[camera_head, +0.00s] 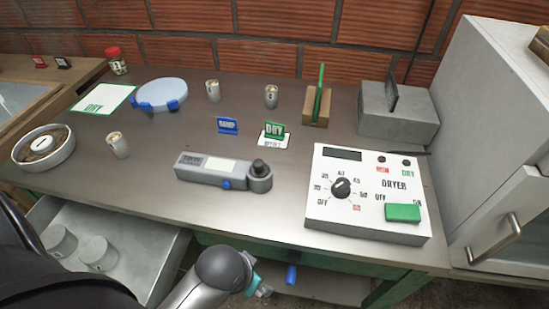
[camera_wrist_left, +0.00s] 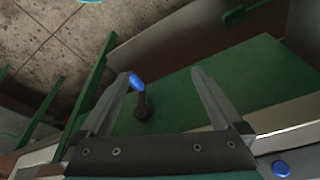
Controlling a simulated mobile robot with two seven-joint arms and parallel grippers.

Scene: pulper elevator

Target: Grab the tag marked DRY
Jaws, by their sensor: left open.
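The green tag marked DRY (camera_head: 274,130) stands upright at a white card (camera_head: 273,142) near the middle of the table. A blue tag with unclear lettering (camera_head: 227,125) stands left of it. My left gripper (camera_wrist_left: 162,72) is open and empty in the left wrist view, with its two fingers spread over a green surface and no tag between them. A blue-tipped dark knob shows between the fingers, beyond them. In the head view, grey and black arm parts show at the bottom, below the table edge; no gripper fingers can be made out there.
A grey metering device (camera_head: 222,171) lies in front of the tags. The white dryer box (camera_head: 368,190) stands to the right. Small cups (camera_head: 271,96) and a wooden block with a green upright piece (camera_head: 317,107) stand behind. An open drawer (camera_head: 110,255) juts out front left.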

